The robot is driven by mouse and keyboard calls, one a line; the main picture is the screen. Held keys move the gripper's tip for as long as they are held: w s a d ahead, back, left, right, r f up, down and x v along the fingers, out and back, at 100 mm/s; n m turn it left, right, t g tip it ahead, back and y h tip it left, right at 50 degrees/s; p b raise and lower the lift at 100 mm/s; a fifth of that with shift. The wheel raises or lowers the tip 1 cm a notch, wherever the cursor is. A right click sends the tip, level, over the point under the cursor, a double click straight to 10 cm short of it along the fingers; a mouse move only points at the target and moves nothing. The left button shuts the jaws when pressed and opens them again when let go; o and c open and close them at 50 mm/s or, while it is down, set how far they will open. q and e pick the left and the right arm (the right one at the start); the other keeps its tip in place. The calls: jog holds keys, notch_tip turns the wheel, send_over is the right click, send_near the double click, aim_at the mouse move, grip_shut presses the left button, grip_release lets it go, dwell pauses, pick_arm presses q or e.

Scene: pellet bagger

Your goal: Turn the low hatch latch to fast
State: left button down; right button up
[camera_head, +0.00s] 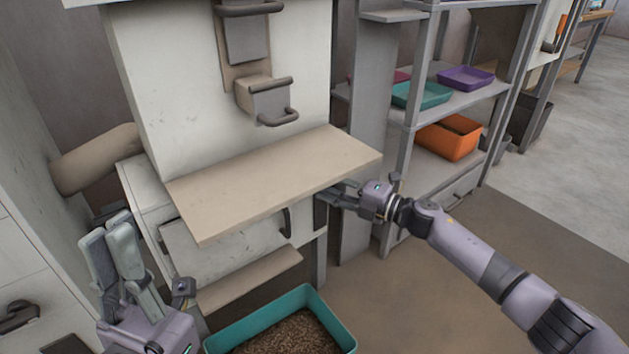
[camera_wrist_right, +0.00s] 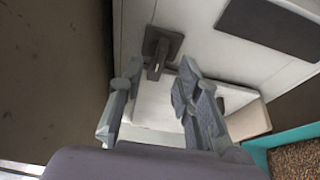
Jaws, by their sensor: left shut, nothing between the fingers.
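A dark latch (camera_wrist_right: 161,48), a square plate with a short lever, is on the pale machine face in the right wrist view. My right gripper (camera_wrist_right: 158,72) is open, with its fingertips to either side of the lever's end; I cannot tell whether they touch it. In the head view, my right gripper (camera_head: 332,194) is at the machine's right side, just below the beige shelf, which partly hides the fingers and the latch area. My left gripper (camera_head: 117,238) is shut and empty, pointing up at the lower left, away from the latch.
The beige shelf (camera_head: 275,182) juts out above my right gripper. A teal bin of pellets (camera_head: 340,330) stands below, with a lower ledge (camera_head: 248,280) behind it. A grey rack (camera_head: 400,150) with trays is close on the right. Open floor (camera_head: 385,300) lies in front.

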jog(key=v, duration=0.7)
dwell(0.3)
